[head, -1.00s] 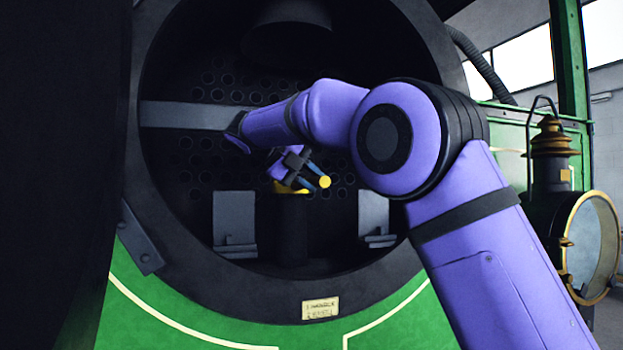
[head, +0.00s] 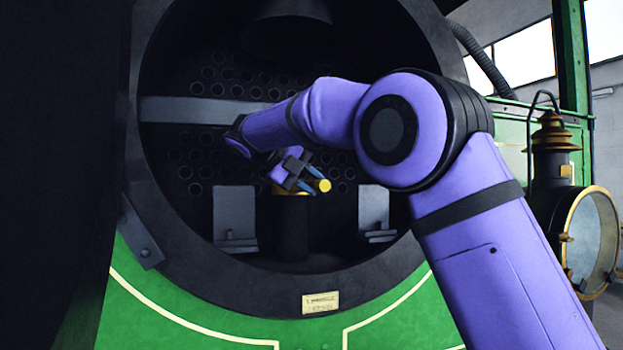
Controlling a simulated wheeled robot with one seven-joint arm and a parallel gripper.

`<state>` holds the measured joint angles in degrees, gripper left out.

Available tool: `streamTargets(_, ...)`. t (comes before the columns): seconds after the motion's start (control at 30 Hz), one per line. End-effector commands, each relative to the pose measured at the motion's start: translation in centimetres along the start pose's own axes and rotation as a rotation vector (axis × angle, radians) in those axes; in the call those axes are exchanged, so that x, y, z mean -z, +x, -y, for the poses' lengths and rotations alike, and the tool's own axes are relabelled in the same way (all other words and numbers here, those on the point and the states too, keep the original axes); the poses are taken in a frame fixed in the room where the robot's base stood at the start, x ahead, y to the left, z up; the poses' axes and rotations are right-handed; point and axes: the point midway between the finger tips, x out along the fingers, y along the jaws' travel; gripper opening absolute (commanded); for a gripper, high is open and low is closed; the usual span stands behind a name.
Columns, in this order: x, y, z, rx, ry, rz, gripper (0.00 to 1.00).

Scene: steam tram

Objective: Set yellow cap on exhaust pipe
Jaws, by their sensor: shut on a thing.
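The exhaust pipe (head: 291,238) is a dark upright cylinder inside the round open smokebox. The yellow cap (head: 324,186) shows as a bright rounded piece at my fingertips and a yellow band at the pipe's mouth. My gripper (head: 311,180) is shut on the cap, with its bluish fingers reaching down to the right just above the pipe. The fingers and wrist hide much of the cap. I cannot tell whether the cap sits fully level on the pipe or is slightly tilted.
Grey plates (head: 234,215) stand left and right (head: 374,212) of the pipe. A grey bar (head: 185,110) crosses behind, in front of a perforated wall. A dark funnel (head: 290,30) hangs above. A brass-rimmed lamp (head: 590,240) stands outside at the right.

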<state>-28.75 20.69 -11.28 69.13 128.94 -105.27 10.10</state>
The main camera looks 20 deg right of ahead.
Motion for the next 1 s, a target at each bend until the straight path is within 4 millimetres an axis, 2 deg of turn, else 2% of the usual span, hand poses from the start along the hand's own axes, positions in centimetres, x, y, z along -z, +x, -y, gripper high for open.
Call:
streamTargets(0.43, 0.0, 0.7, -0.9, 0.0, 0.001, 0.0, 0.0)
streamTargets(0.47, 0.0, 0.7, -0.9, 0.0, 0.001, 0.0, 0.32)
streamTargets(0.57, 0.0, 0.7, -0.9, 0.0, 0.001, 0.0, 0.55)
streamTargets(0.87, 0.0, 0.6, -1.0, 0.0, -0.001, -0.001, 0.57)
streamTargets(1.0, -0.1, -0.4, -1.0, 0.0, 0.0, 0.001, 0.57)
